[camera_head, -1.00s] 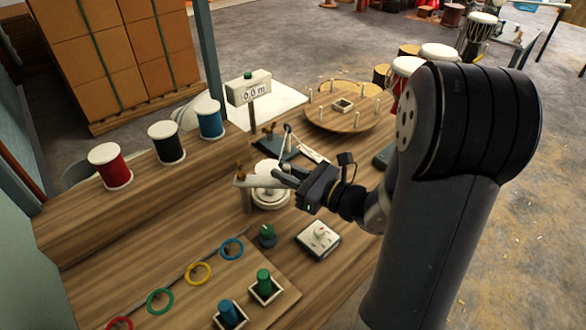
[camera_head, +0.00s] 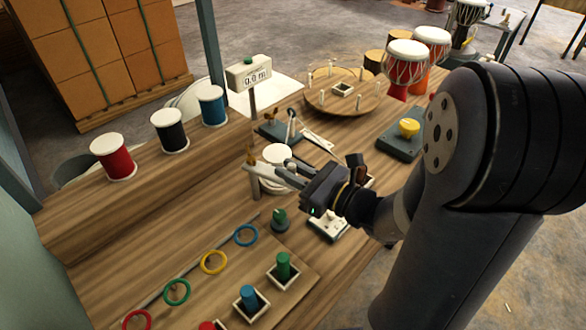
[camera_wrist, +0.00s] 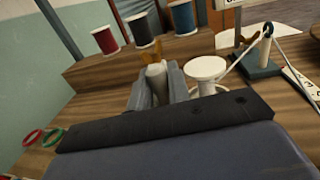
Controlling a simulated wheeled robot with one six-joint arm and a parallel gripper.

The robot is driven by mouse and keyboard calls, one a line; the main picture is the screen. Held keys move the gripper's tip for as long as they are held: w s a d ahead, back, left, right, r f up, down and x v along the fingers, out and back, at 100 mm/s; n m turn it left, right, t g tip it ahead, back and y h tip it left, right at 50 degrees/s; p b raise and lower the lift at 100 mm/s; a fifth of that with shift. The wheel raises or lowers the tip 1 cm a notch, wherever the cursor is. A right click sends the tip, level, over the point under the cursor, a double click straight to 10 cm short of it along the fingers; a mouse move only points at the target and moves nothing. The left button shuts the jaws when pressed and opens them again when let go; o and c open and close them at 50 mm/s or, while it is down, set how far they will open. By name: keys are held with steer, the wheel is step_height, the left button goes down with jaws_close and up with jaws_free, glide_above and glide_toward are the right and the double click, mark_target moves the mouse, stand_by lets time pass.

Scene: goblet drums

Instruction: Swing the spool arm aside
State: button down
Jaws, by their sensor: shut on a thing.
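The pale spool arm (camera_head: 262,169) reaches from a short wooden post with a brass knob (camera_head: 250,156), across the front of the white spool (camera_head: 276,182). My gripper (camera_head: 283,174) is shut on its outer part, beside the white spool. In the wrist view my gripper (camera_wrist: 157,84) has both grey fingers around the pale end of the spool arm (camera_wrist: 156,71), with the brass knob (camera_wrist: 150,48) just behind. The white spool (camera_wrist: 207,68) stands to the right, apart from the fingers there. My fingers hide much of the spool arm.
Red (camera_head: 112,158), black (camera_head: 170,132) and blue (camera_head: 213,106) thread spools stand on the raised shelf. A metre display (camera_head: 249,73), pegged wheel (camera_head: 343,91) and yellow-knob box (camera_head: 405,133) lie beyond. A green knob (camera_head: 280,219) and coloured rings (camera_head: 213,262) are nearer.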

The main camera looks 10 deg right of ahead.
steer(key=c, duration=1.4)
jaws_free()
steer(key=shift+v, duration=5.35)
steer(key=shift+s+a, duration=0.1)
steer(key=shift+x, duration=5.4)
